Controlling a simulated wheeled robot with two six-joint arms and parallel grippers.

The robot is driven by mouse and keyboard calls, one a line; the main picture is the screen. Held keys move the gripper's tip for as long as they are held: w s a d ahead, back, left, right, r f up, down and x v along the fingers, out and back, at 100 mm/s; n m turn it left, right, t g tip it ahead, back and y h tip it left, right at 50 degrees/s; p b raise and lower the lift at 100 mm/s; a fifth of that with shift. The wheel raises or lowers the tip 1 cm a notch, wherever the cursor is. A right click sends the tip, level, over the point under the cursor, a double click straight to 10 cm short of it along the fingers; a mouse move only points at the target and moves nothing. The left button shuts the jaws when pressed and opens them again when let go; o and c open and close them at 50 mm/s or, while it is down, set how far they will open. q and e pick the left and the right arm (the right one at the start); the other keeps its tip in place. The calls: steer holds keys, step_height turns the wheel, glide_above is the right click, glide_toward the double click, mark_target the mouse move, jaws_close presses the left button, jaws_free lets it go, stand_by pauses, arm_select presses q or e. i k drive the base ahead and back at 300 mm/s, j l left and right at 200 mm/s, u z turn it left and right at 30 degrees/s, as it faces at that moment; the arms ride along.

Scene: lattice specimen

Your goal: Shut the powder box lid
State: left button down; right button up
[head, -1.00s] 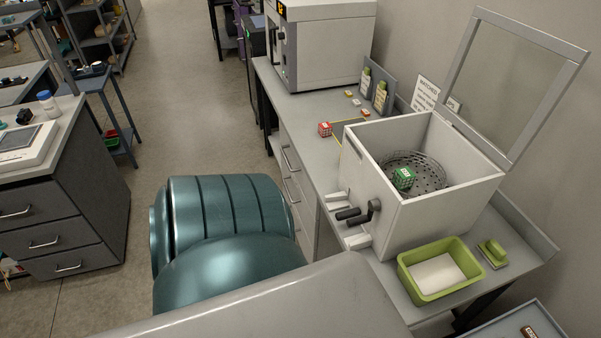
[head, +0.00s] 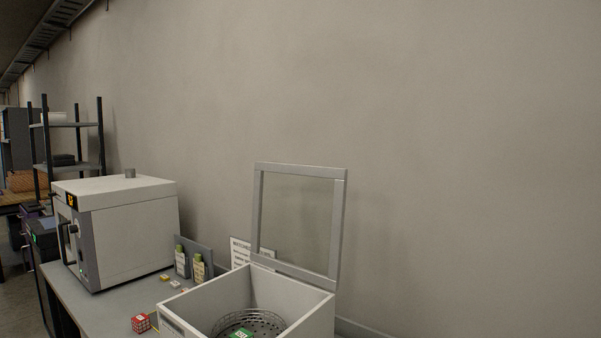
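The powder box (head: 312,312) is a white open-topped box at the bottom centre of the head view, cut off by the lower edge. Its lid (head: 298,222), a grey frame around a clear pane, stands raised at the back of the box near the wall. Inside the box is a round perforated metal basket (head: 268,318) with a green lattice cube (head: 240,333) in it, partly cut off. Neither of my grippers is in view.
The grey bench (head: 100,302) runs along the wall. A white oven-like machine (head: 130,235) stands on it at the left. Plain wall fills the right.

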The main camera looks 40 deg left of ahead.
mark_target(332, 282)
steer(key=j+z, duration=0.4)
steer(key=j, duration=0.2)
steer(key=k+j+z, duration=0.15)
steer(key=j+z, duration=0.25)
steer(key=j, duration=0.15)
